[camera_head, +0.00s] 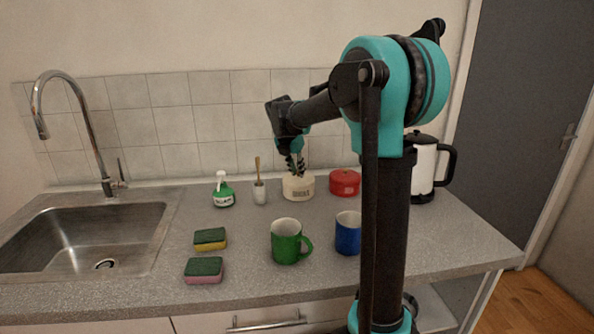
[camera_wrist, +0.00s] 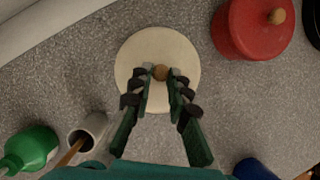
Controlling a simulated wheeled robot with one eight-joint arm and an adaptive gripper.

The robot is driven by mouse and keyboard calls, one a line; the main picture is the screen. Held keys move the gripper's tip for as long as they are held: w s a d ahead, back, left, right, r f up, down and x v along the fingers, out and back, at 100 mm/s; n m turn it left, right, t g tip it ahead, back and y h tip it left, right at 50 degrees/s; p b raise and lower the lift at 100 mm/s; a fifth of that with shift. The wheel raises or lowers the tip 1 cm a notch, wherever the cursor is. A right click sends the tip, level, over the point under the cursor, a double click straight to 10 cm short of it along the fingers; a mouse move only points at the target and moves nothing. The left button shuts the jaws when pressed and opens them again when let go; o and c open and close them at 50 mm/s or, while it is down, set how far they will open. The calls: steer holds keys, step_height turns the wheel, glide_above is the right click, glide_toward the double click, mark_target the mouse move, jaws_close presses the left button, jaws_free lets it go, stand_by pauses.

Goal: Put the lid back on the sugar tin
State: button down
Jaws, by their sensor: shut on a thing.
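The cream sugar tin (camera_head: 298,190), with a dark label on its front, stands upright at the back of the counter. Its round cream lid (camera_wrist: 133,62) has a small wooden knob (camera_wrist: 160,72) and fills the middle of the wrist view. My gripper (camera_head: 297,172) points down over the tin. In the wrist view my gripper (camera_wrist: 160,74) has its fingertips closed on either side of the knob. The lid is at the tin's top; I cannot tell whether it rests fully on the rim. The tin's body is hidden under the lid in the wrist view.
A red lidded tin (camera_head: 345,183) stands close right of the sugar tin. A cup with a brush (camera_head: 260,192) and a green-white bottle (camera_head: 223,193) are left. Green (camera_head: 286,243) and blue (camera_head: 347,235) mugs stand in front. Two sponges (camera_head: 204,270) lie near the sink (camera_head: 80,240).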

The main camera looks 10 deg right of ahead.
steer(key=c, duration=0.9)
jaws_free()
steer(key=shift+r, duration=3.5)
steer(key=shift+c, duration=0.4)
jaws_close()
